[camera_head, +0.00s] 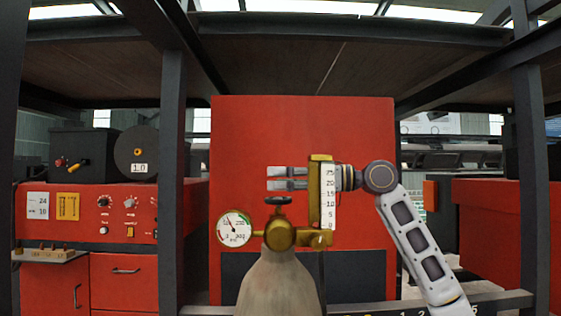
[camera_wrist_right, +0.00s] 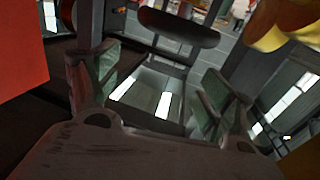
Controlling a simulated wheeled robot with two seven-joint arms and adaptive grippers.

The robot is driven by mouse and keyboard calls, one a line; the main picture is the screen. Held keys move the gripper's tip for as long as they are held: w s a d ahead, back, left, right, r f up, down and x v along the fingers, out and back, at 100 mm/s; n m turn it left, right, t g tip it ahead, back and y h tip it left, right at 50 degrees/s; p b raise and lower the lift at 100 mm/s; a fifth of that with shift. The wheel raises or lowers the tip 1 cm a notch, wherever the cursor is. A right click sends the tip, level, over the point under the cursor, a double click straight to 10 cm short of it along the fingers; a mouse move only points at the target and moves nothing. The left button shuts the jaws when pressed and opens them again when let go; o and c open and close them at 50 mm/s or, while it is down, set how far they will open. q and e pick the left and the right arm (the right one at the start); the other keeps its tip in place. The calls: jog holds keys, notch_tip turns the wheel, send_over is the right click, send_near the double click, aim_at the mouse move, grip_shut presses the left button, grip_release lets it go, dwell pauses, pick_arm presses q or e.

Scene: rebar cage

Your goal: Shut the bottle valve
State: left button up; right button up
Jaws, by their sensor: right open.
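The grey gas bottle (camera_head: 276,284) stands upright in the middle of the head view. Its dark valve handwheel (camera_head: 278,200) sits on top of the brass valve body (camera_head: 280,236). My right gripper (camera_head: 272,179) is open and empty, just above the handwheel and apart from it in the picture. Its fingers point left, and the flow tube hides part of it. In the right wrist view, the dark handwheel (camera_wrist_right: 180,28) shows beyond the open fingers of the gripper (camera_wrist_right: 160,78), not between them. My left gripper is out of view.
A round pressure gauge (camera_head: 234,228) is left of the valve. An upright brass flow tube with a white scale (camera_head: 331,200) is on its right, close to my right gripper. A red cabinet (camera_head: 300,125) stands behind. Dark posts (camera_head: 172,190) flank the bottle.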

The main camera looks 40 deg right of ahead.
jog(key=shift+r, duration=2.1)
jog(key=shift+r, duration=0.1)
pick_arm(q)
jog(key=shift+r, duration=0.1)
pick_arm(e)
jog(key=shift+r, duration=0.1)
notch_tip(320, 180, up, 8)
jog(key=p, duration=0.8)
send_over(280, 198)
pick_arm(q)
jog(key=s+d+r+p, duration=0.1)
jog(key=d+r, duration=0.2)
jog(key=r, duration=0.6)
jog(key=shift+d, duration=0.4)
pick_arm(e)
jog(key=shift+d+r, duration=0.1)
jog(key=shift+r, duration=0.45)
